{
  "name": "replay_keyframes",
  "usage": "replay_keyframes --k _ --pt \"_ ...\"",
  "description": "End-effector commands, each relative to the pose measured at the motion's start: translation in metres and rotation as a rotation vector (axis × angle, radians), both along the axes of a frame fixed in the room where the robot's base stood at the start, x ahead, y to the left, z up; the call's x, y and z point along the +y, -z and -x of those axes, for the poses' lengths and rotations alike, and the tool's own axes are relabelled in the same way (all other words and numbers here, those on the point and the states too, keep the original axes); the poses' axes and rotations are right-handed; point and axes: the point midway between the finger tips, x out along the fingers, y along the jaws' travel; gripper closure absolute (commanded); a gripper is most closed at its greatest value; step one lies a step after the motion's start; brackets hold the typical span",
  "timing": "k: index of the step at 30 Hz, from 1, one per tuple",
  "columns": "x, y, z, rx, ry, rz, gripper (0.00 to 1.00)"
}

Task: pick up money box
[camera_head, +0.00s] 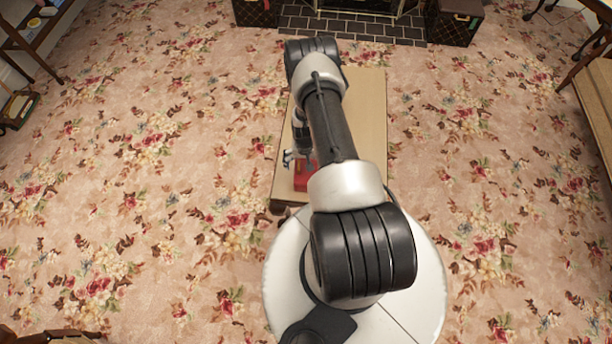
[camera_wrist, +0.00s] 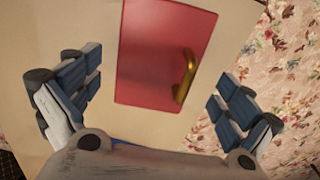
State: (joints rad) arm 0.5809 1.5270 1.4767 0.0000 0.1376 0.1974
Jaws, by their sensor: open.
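The money box is a red box with a brass handle. It shows in the wrist view (camera_wrist: 155,55), ahead of my gripper (camera_wrist: 155,95), with the handle (camera_wrist: 186,75) on its right side. In the head view the red box (camera_head: 301,182) sits on the near end of a low tan table (camera_head: 365,110), partly hidden by my arm. My gripper (camera_head: 296,160) is over or beside it there. The fingers are spread wide with nothing between them in the wrist view, one on each side of the box's near edge. Contact cannot be told.
A fireplace hearth of dark tiles (camera_head: 350,28) lies at the far end, with dark chests (camera_head: 455,20) beside it. A wooden shelf (camera_head: 30,40) stands at the far left and a bench (camera_head: 595,100) at the right. Floral carpet (camera_head: 150,180) around the table is open.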

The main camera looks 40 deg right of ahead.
Motion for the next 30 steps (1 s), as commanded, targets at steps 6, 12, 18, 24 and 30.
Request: replay_keyframes --k 6,12,18,24,30 --pt "0.001 0.015 0.004 0.001 0.000 -0.001 0.02" --pt "0.002 0.046 0.008 0.000 0.000 0.000 0.02" --pt "0.002 0.054 0.007 0.000 0.000 0.000 0.02" --pt "0.002 0.053 0.008 0.000 0.000 0.000 0.08" --pt "0.002 0.053 0.008 0.000 0.000 0.000 0.21"
